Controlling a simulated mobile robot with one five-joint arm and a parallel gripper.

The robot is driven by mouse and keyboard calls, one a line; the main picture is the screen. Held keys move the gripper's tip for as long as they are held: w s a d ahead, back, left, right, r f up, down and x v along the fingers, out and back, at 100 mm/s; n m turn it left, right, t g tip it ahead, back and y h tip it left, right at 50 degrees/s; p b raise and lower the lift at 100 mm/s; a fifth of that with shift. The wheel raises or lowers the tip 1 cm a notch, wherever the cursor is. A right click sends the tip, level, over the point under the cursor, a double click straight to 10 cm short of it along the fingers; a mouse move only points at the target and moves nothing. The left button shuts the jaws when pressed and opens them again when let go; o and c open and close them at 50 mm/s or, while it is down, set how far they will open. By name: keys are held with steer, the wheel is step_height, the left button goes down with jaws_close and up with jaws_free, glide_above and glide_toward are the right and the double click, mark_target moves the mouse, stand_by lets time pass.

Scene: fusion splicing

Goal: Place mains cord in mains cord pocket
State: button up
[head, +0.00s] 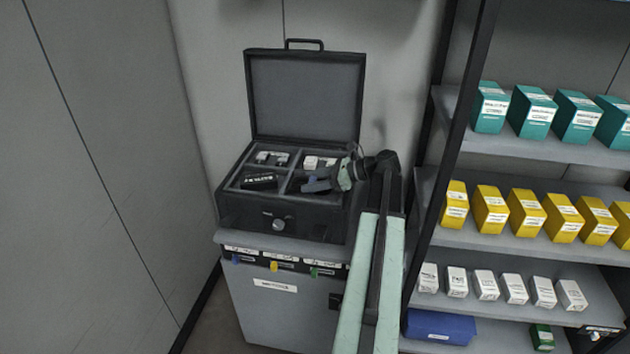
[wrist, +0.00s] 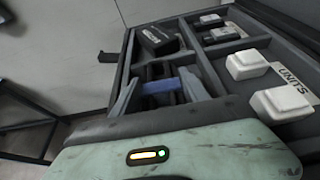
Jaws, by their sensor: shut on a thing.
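My gripper (wrist: 160,90) is shut on a dark bundle with a blue band (wrist: 162,86), which looks like the mains cord. In the wrist view the two pale fingers stand on either side of the blue band, within the walls of that compartment. The cord is low in it, but I cannot tell whether it touches the floor. The cord's lower part is hidden.
A black box (wrist: 157,40) lies in the front left compartment. The raised lid (head: 305,95) stands behind. A shelf rack (head: 465,130) with boxes is close on the right.

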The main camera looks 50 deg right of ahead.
steer(key=shift+f, duration=0.25)
steer(key=o, duration=1.6)
steer(key=shift+c, duration=0.2)
steer(key=shift+r, duration=0.1)
steer(key=shift+r+p, duration=0.35)
steer(key=p+v, duration=0.1)
steer(key=v, duration=0.2)
steer(key=p+v, duration=0.2)
steer(key=v, duration=0.2)
steer(key=shift+w+r, duration=0.1)
steer(key=shift+r, duration=0.15)
steer(key=shift+s+d, duration=0.15)
steer(key=shift+s, duration=0.15)
steer(key=shift+w, duration=0.1)
